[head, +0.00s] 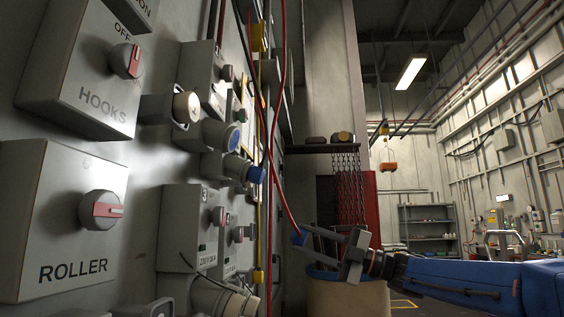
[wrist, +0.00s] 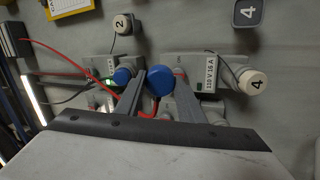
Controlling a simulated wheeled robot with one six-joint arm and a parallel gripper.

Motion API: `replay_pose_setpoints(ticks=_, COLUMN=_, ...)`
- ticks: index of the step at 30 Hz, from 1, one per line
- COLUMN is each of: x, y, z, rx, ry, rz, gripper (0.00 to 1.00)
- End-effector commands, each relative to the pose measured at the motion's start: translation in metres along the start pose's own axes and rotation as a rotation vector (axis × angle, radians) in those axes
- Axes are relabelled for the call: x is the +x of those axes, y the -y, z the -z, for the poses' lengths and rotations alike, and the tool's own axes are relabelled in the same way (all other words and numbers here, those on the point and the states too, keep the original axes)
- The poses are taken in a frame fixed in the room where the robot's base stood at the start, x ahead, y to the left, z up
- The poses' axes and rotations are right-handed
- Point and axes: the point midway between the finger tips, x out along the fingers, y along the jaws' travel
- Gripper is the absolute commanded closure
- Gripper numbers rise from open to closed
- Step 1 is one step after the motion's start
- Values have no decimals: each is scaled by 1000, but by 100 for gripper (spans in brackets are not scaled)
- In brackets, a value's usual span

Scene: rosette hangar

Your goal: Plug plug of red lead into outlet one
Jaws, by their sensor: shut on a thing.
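My gripper (head: 309,244) is shut on the blue plug (head: 298,238) of the red lead, out in the air to the right of the outlet wall. The red lead (head: 282,100) runs up from the plug. In the wrist view the plug (wrist: 160,80) sits between the two fingers, and the lead (wrist: 75,72) comes in from the left and bends under it.
In the head view, a blue-ended fitting (head: 252,174) and a cream-capped outlet (head: 186,107) stick out from the wall. ROLLER (head: 70,220) and HOOKS (head: 85,70) switch boxes are near left. A drum (head: 345,298) stands below my gripper. Cables hang along the wall.

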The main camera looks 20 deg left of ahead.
Motion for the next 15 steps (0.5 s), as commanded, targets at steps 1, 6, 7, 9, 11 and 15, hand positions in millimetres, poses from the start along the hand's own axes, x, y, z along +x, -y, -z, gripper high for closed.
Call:
replay_pose_setpoints(ticks=1, x=12, y=-12, z=22, rx=-24, ry=-21, rz=1, gripper=100)
replay_pose_setpoints(ticks=6, x=45, y=-47, z=88, rx=-91, ry=-65, rz=4, gripper=100)
replay_pose_setpoints(ticks=7, x=50, y=-53, z=101, rx=-102, ry=-72, rz=4, gripper=100)
replay_pose_setpoints(ticks=9, x=60, y=-67, z=127, rx=-127, ry=-83, rz=3, gripper=100)
replay_pose_setpoints(ticks=11, x=67, y=-76, z=148, rx=-146, ry=-91, rz=3, gripper=100)
replay_pose_setpoints(ticks=15, x=78, y=-95, z=187, rx=-180, ry=-101, rz=2, gripper=100)
